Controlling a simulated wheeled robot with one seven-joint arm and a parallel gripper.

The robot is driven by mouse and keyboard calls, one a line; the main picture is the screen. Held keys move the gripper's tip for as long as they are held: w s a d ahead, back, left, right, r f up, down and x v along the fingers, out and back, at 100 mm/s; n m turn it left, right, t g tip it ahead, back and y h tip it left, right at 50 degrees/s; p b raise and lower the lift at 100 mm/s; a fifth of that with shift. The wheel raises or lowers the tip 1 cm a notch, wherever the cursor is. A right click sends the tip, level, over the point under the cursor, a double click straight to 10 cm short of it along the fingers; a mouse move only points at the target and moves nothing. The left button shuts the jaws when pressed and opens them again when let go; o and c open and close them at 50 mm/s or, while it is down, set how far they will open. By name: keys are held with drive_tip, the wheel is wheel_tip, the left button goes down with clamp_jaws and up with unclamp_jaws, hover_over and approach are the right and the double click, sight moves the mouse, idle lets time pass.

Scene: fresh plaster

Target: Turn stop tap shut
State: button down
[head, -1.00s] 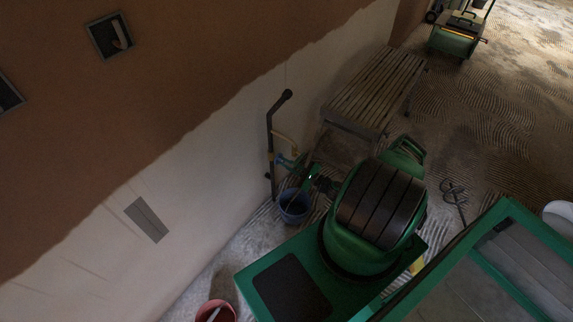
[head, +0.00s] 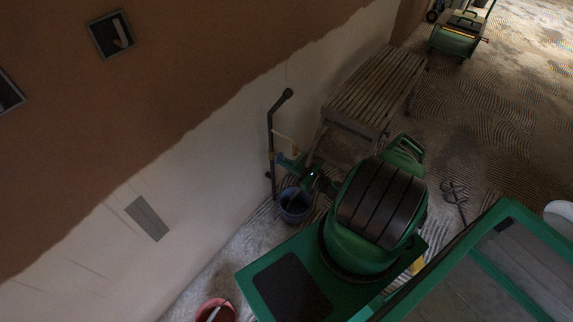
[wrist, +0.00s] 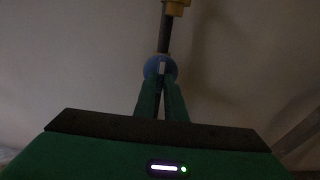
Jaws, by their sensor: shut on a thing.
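The stop tap's blue handle (wrist: 152,68) is in the upper middle of the wrist view, in front of a dark upright pipe with a brass fitting (wrist: 177,7). My gripper (wrist: 161,80) has its two green fingers shut on the handle, which partly hides behind the fingertips. A pale mark shows on the handle between them. In the head view, the tap's blue handle (head: 280,158) is small and dark beside the wall pipe (head: 271,130), with my gripper (head: 288,163) at it. The exact angle of the handle is hard to tell.
A blue bucket (head: 296,214) stands on the floor below the tap. A slatted wooden bench (head: 372,88) stands by the wall beyond the pipe. A red bucket (head: 222,307) is at the bottom edge. A green wheeled machine (head: 453,42) stands far off on the rough floor.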

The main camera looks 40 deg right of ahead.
drive_tip(key=shift+d, duration=0.25)
drive_tip(key=c, duration=1.8)
unclamp_jaws()
drive_tip(key=shift+a, duration=0.15)
drive_tip(key=v, duration=1)
drive_tip(key=shift+s, duration=0.35)
